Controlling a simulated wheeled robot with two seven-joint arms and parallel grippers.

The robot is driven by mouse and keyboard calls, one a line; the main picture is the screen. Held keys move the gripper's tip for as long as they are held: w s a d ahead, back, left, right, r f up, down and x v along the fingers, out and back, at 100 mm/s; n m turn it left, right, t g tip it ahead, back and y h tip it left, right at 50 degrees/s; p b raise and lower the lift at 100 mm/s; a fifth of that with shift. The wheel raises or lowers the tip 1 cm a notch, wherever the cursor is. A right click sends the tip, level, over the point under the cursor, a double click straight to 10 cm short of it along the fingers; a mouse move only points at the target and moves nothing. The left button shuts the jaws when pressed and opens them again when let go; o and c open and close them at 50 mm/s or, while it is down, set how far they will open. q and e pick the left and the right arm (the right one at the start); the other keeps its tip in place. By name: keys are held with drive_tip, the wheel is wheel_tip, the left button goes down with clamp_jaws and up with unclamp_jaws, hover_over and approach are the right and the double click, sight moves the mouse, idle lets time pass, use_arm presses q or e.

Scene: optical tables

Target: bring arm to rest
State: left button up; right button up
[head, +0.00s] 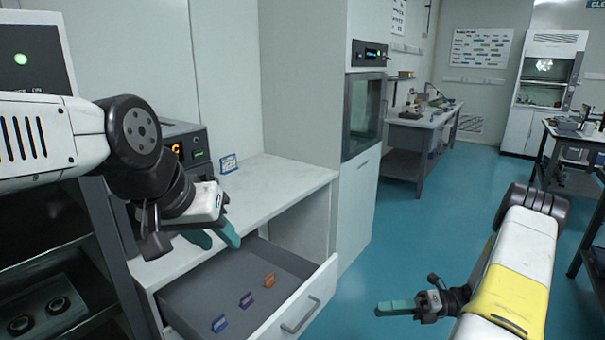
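My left gripper (214,240) hangs over the left part of the open drawer (318,285), near the edge of the white counter. Its two teal fingers are apart and nothing shows between them. My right gripper (392,308) is low at the right, over the blue floor, with its teal finger end pointing left. It is seen side-on, so the gap between its fingers is hidden. No object shows in it.
The drawer holds a blue tag (220,323), a purple tag (246,300) and an orange tag (269,280). A dark device (187,148) and a small sign (228,164) stand on the counter (285,178). A tall cabinet (362,200) stands behind. The floor (415,235) at centre right is clear.

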drive_tip(key=s+a+r+n+g+h, duration=0.1)
drive_tip(key=s+a+r+n+h, duration=0.15)
drive_tip(key=r+n+h, duration=0.45)
drive_tip(key=s+a+r+n+g+h, duration=0.1)
drive_tip(key=a+r+n+g+h, duration=0.15)
drive_tip(key=r+n, duration=0.75)
drive_tip(key=s+a+r+n+t+h, duration=0.1)
drive_tip(key=s+r+n+t+h, duration=0.1)
drive_tip(key=s+r+n+t, duration=0.3)
drive_tip(key=s+a+r+n+t+h, duration=0.2)
drive_tip(key=s+r+n, duration=0.4)
drive_tip(key=r+n, duration=0.3)
drive_tip(key=shift+r+t+h, duration=0.75)
drive_tip(key=shift+r+t, duration=0.2)
drive_tip(key=shift+t, duration=0.4)
drive_tip(key=shift+w, duration=0.1)
